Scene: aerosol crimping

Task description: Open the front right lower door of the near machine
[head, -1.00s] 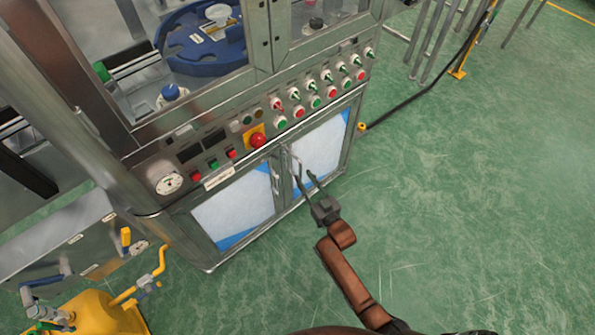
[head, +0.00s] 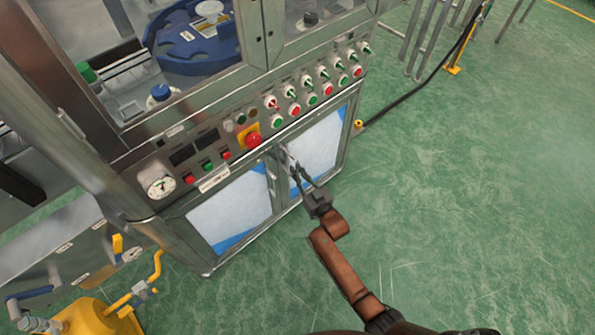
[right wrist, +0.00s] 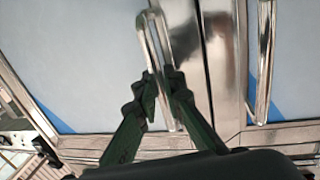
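The near machine's front right lower door (head: 322,145) is shut, a pale panel in a metal frame. Its upright bar handle (head: 287,160) is on the door's left edge. My right gripper (head: 297,176) is at this handle. In the right wrist view the door panel (right wrist: 70,50) fills the left side, and the gripper's fingers (right wrist: 164,85) are closed together around the handle (right wrist: 153,35). The fingertips partly hide the bar. My left gripper is not in view.
The left lower door (head: 230,212) is shut beside it, its handle (head: 271,180) close to my gripper. Above is a control panel with several buttons and a red emergency stop (head: 253,139). Green floor (head: 460,200) is clear to the right. A yellow unit (head: 95,317) stands lower left.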

